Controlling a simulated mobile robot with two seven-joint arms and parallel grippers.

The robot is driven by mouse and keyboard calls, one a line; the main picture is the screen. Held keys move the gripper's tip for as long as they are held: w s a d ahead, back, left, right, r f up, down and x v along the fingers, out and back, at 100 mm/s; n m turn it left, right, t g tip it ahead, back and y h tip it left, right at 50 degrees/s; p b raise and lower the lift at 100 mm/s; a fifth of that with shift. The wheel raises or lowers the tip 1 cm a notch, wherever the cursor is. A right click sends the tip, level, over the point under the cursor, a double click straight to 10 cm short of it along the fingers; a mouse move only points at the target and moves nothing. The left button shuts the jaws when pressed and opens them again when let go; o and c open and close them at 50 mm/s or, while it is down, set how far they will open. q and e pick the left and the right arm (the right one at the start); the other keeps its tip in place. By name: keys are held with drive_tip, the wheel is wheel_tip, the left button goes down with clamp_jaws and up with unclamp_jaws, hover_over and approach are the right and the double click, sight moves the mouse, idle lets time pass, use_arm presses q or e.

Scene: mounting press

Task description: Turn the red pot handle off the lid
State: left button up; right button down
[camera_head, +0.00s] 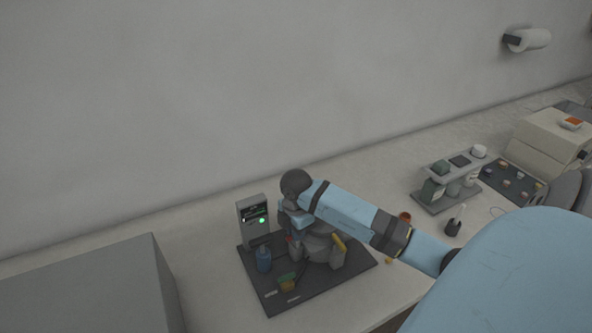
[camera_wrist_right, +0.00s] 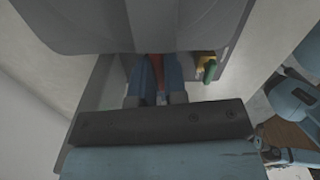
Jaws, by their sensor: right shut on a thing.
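The red pot handle (camera_wrist_right: 158,66) shows in the right wrist view as a narrow red strip between the two blue fingers. My right gripper (camera_wrist_right: 158,82) is shut on it. In the head view my right gripper (camera_head: 294,238) is down at the mounting press (camera_head: 323,250), and only a speck of red shows beside it. The press is a rounded grey body on a dark base plate (camera_head: 267,297), with a yellow bar on its right. My arm and the grey shapes hide most of the lid. My left gripper is in neither view.
A grey control box (camera_head: 252,220) with a green light stands behind the plate's left side. A large grey box (camera_head: 90,290) is at left. A rack (camera_head: 432,190) stands farther right.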

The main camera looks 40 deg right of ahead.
drive_tip(key=n+b, duration=0.1)
drive_tip(key=n, duration=0.2)
drive_tip(key=n+b, duration=0.2)
drive_tip(key=n, duration=0.2)
drive_tip(key=shift+f+n, duration=0.1)
drive_tip(key=shift+n, duration=0.2)
drive_tip(key=n+b, duration=0.3)
drive_tip(key=n, duration=0.1)
drive_tip(key=shift+w+n, duration=0.1)
drive_tip(key=shift+n, duration=0.2)
drive_tip(key=n+b, duration=0.3)
drive_tip(key=n, duration=0.1)
drive_tip(key=shift+n+b, duration=0.3)
drive_tip(key=shift+n, duration=0.4)
drive_tip(key=c, duration=1.2)
unclamp_jaws()
